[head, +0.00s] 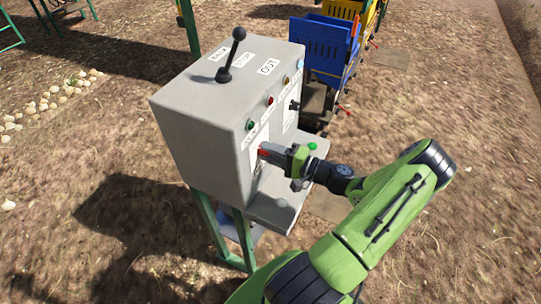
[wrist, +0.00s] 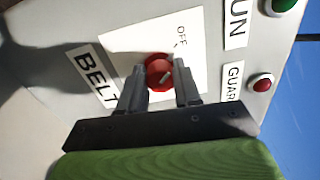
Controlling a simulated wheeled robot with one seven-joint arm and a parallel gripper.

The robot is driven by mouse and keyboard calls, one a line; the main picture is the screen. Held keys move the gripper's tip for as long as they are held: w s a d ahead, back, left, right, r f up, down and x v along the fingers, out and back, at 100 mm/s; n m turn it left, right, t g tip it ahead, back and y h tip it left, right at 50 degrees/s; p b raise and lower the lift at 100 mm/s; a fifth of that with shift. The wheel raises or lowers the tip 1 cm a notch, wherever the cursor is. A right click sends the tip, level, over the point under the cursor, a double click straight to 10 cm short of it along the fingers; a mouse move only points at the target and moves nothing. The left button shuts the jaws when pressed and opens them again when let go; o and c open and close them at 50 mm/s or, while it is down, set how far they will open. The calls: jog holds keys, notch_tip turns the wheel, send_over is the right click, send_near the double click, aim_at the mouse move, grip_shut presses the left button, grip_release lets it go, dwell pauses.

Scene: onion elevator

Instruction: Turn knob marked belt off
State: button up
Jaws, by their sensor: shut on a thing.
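The red belt knob (wrist: 159,73) sits on a white plate (wrist: 193,50) on the grey control box, beside the label BELT (wrist: 91,76). The word OFF shows on the plate above the knob in the wrist view. A pale mark lies on the knob's face. My gripper (wrist: 160,88) is shut on the knob, one finger on each side of it. In the head view my gripper (head: 270,151) reaches the box's right-hand face, and only a bit of red knob (head: 263,152) shows at its tips.
The grey control box (head: 199,122) has a black lever (head: 231,52) on top. A green lamp (head: 250,125) and a red lamp (head: 270,101) sit above the knob. A grey ledge (head: 275,212) juts out below my gripper.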

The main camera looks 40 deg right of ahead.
jog(key=shift+n, duration=0.5)
jog(key=o, duration=1.1)
jog(key=shift+c, duration=0.2)
jog(key=b+v, duration=0.1)
jog(key=v, duration=1.4)
jog(key=shift+s, duration=0.4)
